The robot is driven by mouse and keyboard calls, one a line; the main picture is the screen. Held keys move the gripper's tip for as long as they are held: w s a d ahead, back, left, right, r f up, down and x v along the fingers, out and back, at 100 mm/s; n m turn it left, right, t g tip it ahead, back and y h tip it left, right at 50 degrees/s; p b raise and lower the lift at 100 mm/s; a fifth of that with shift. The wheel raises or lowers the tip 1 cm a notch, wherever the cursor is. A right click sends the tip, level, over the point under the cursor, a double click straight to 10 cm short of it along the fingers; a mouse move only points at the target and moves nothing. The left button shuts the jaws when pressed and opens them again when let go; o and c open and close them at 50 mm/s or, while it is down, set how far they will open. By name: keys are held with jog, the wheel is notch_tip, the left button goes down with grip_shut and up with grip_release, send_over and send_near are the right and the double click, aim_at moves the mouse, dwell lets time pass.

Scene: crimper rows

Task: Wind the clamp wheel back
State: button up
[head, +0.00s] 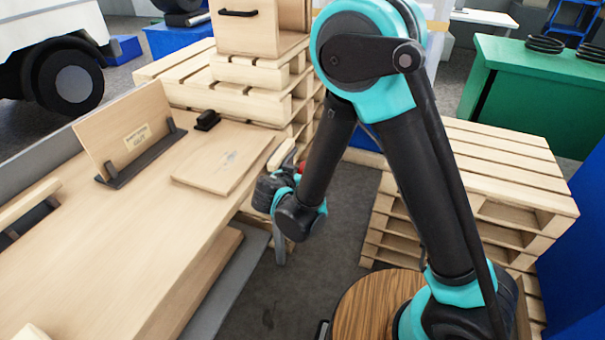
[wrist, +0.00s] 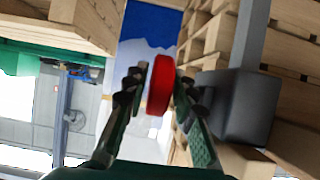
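A red wheel (wrist: 160,85), seen nearly edge-on in the wrist view, sits between the two fingertips of my gripper (wrist: 159,92). One dark ribbed fingertip is on each side, and both appear to touch the wheel. In the head view my gripper (head: 284,165) is at the right edge of the wooden bench, and a bit of red (head: 303,166) shows beside it. A grey block with an upright bar (wrist: 238,105) stands just right of the wheel in the wrist view. The wheel's mounting is mostly hidden.
The wooden bench (head: 130,255) fills the left, with a flat board (head: 225,165) and a leaning sign panel (head: 128,128) on it. Pallet stacks stand behind (head: 255,80) and to the right (head: 480,165). Grey floor (head: 330,215) is clear between bench and right pallets.

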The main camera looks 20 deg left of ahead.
jog(key=shift+s+r, duration=0.1)
jog(key=v, duration=1.1)
jog(key=shift+s+r, duration=0.2)
jog(key=shift+s, duration=0.15)
jog(key=shift+a, duration=0.1)
